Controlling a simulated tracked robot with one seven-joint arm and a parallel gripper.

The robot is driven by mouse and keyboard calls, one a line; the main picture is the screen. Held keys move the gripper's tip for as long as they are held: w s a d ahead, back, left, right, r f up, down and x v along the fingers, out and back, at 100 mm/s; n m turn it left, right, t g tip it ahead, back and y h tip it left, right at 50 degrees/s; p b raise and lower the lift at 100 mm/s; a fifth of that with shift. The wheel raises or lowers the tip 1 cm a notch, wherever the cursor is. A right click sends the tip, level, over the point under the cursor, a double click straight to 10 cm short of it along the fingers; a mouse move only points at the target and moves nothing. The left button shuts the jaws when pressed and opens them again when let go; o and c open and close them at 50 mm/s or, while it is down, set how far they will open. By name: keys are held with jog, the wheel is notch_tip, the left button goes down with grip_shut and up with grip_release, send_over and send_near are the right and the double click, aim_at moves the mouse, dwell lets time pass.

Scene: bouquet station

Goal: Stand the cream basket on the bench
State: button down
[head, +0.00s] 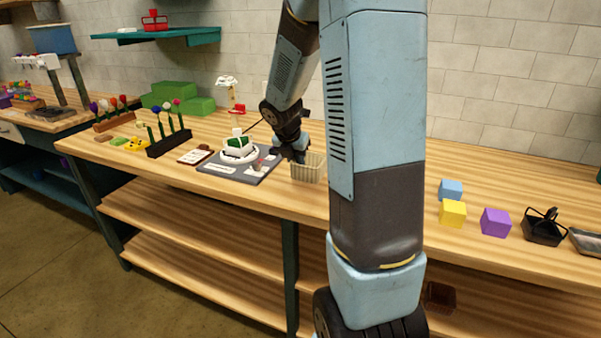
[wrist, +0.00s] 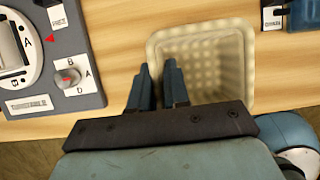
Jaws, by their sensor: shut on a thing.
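The cream basket (head: 309,168) is upright over the bench (head: 375,200), just right of a grey board. I cannot tell whether its base touches the wood. My gripper (head: 293,152) is at the basket's left rim. In the wrist view my gripper (wrist: 158,88) has its two fingers close together on the rim's left wall, shut on it. The basket (wrist: 203,62) looks empty in the wrist view, with a dotted weave inside. The fingers and palm hide its near left part.
The grey board (head: 262,171) with a white dial and green block stands left of the basket. A black flower rack (head: 168,144) is further left. Blue, yellow (head: 452,213) and purple (head: 495,222) cubes and a black basket (head: 543,228) are at the right. My arm hides bench between.

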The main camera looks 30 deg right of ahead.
jog(key=shift+w+d+f, duration=0.25)
jog(key=shift+d+f, duration=0.1)
jog(key=shift+f, duration=0.15)
jog(key=shift+w+d+f, duration=0.2)
jog(key=shift+d+f, duration=0.15)
jog(key=shift+f, duration=0.15)
notch_tip(320, 180, down, 3)
jog(key=shift+w+f, duration=0.1)
jog(key=shift+f, duration=0.1)
jog(key=c, duration=1.1)
grip_release()
jog(key=shift+d, duration=0.1)
jog(key=shift+r, duration=0.15)
